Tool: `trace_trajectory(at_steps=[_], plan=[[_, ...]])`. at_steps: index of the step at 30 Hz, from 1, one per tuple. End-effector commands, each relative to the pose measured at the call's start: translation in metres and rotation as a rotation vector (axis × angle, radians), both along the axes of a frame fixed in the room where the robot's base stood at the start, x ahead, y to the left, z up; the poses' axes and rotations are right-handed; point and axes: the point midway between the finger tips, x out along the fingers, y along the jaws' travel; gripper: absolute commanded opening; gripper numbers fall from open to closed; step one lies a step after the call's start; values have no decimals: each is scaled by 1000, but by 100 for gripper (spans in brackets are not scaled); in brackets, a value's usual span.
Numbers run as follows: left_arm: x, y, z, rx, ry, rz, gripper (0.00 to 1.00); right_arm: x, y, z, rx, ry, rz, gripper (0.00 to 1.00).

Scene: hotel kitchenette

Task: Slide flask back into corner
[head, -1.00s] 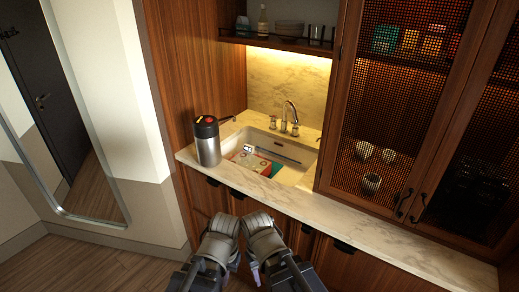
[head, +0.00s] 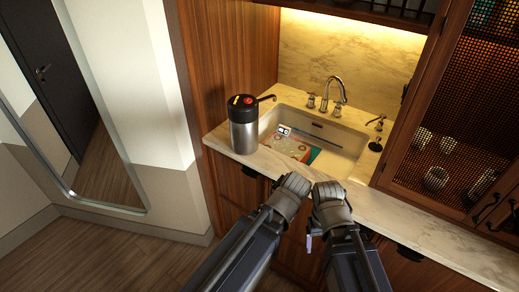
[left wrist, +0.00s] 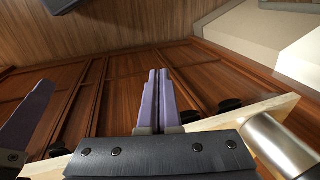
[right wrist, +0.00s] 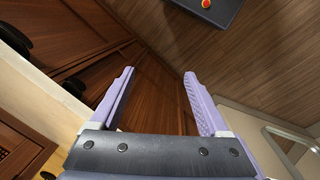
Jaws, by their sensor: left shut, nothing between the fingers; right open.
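The flask (head: 243,135) is a steel cylinder with a black top, a red button and a spout pointing right. It stands upright on the marble counter (head: 215,137), near its front left end, left of the sink. The back corner behind it is where the wood side panel (head: 230,55) meets the marble wall. My right gripper (head: 308,243) hangs low in front of the cabinets, open and empty; its two lilac fingers stand apart in the right wrist view (right wrist: 159,75). My left gripper (left wrist: 160,74) is shut and empty, below the counter; the flask (left wrist: 275,145) shows beside it, apart.
The sink (head: 345,140) holds a red and green item with white parts. A tap (head: 338,95) stands behind it. A tall mesh-door cabinet (head: 460,120) bounds the counter at right. A mirror (head: 85,130) stands at left. Floor (head: 120,250) is clear at lower left.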

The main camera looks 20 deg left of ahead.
Motion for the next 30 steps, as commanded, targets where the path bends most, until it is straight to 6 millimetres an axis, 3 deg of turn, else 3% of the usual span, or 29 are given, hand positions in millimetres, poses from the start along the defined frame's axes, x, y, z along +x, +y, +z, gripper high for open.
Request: trace_trajectory(at_steps=[1,4,9,15,21,30], plan=[[20,15,-27,62,-78,-10,0,0,0,-34,0,0,0,86],[65,46,-42,216,-261,-57,0,0,0,-72,0,0,0,97],[130,81,-39,493,-543,-204,0,0,0,-132,0,0,0,100],[179,83,-23,773,-768,-434,0,0,0,-187,0,0,0,100],[200,69,-15,943,-865,-616,0,0,0,-216,0,0,0,100],[207,61,-8,1002,-890,-688,0,0,0,-221,0,0,0,100]])
